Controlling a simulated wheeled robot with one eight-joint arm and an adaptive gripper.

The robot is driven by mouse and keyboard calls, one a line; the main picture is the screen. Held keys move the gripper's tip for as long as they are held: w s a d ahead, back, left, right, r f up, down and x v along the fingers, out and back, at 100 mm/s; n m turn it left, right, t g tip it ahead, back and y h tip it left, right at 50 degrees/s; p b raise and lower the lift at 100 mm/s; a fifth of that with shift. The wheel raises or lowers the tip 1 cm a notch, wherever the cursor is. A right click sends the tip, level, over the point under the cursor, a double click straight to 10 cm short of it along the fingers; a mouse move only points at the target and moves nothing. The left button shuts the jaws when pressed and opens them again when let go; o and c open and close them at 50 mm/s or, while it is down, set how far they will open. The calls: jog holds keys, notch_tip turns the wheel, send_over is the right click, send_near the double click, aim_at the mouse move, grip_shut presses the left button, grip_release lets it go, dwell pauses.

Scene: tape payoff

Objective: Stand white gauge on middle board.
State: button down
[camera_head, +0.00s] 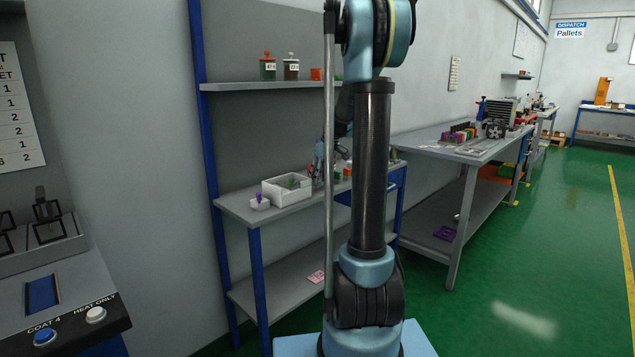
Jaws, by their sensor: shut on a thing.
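The grey rack has an upper board (240,86), a middle board (232,208) and a lower board (272,284). My gripper (319,172) is small in the view, over the right part of the middle board, partly hidden by my own arm and pole. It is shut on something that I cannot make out. I cannot pick out the white gauge for sure.
A white bin (275,193) and a small white holder with a purple piece (259,204) stand on the middle board. Jars (268,68) stand on the upper board. A pink tag (316,277) lies on the lower board. A workbench (450,150) stands to the right.

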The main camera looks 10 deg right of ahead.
jog(key=shift+f, duration=0.95)
jog(key=c, duration=1.4)
grip_release()
jog(key=shift+o, duration=0.2)
jog(key=v, duration=1.2)
jog(key=s+a+f+m+g+h, duration=0.1)
jog(key=s+a+f+m, duration=0.15)
jog(key=s, duration=0.85)
jog(key=s+a+f+m, duration=0.1)
jog(key=s+f, duration=0.3)
jog(key=s, duration=0.8)
jog(key=s+f+m+h, duration=0.1)
jog(key=s+f+m, duration=0.2)
jog(key=s+f, duration=1)
jog(key=s, duration=0.4)
jog(key=shift+f+h, duration=0.3)
jog(key=shift+f, duration=0.1)
jog(key=shift+d+m, duration=0.1)
jog(key=shift+m, duration=0.15)
